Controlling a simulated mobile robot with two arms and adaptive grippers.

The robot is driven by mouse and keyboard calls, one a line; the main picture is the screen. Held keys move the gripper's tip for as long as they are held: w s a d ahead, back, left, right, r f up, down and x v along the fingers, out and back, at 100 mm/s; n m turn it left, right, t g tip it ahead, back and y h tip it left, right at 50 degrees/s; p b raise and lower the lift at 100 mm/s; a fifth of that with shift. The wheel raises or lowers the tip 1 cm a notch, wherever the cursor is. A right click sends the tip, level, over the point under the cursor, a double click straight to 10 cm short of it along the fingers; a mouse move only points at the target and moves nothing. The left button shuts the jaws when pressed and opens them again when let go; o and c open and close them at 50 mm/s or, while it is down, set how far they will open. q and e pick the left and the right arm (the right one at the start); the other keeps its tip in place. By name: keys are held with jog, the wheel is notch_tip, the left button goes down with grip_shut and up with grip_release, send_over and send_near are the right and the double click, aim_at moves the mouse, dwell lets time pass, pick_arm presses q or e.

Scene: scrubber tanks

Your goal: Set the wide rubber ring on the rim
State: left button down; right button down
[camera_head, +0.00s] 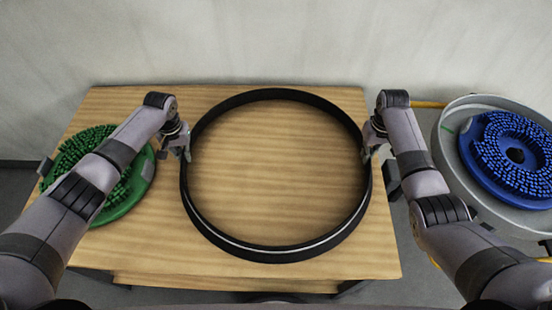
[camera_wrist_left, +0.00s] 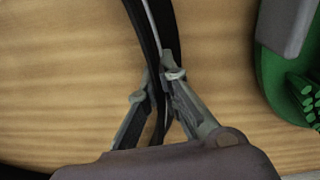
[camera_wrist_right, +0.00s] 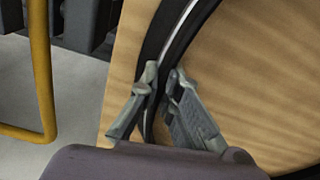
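The wide rubber ring (camera_head: 275,252), black with a pale line along its inner wall, lies level over the wooden table; I cannot tell whether it touches the top. My left gripper (camera_head: 180,148) is at the ring's left side. In the left wrist view its fingers (camera_wrist_left: 156,88) straddle the ring wall (camera_wrist_left: 150,30), and whether they press on it is unclear. My right gripper (camera_head: 370,140) is at the ring's right side. In the right wrist view its fingers (camera_wrist_right: 161,77) close in on the ring wall (camera_wrist_right: 170,35) from both sides. A round grey tank (camera_head: 450,130) with a raised rim stands at the right.
The ring encircles bare wooden table (camera_head: 275,180). A green bristle brush (camera_head: 135,190) lies on the table's left, partly behind my left arm. A blue bristle brush (camera_head: 512,150) sits inside the grey tank. Yellow tubing (camera_wrist_right: 40,80) runs beside the table's right edge. A wall stands behind.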

pick_arm(q)
jog(key=shift+w+r, duration=0.15)
jog(key=shift+r, duration=0.15)
pick_arm(e)
jog(key=shift+w+r, duration=0.15)
jog(key=shift+r, duration=0.1)
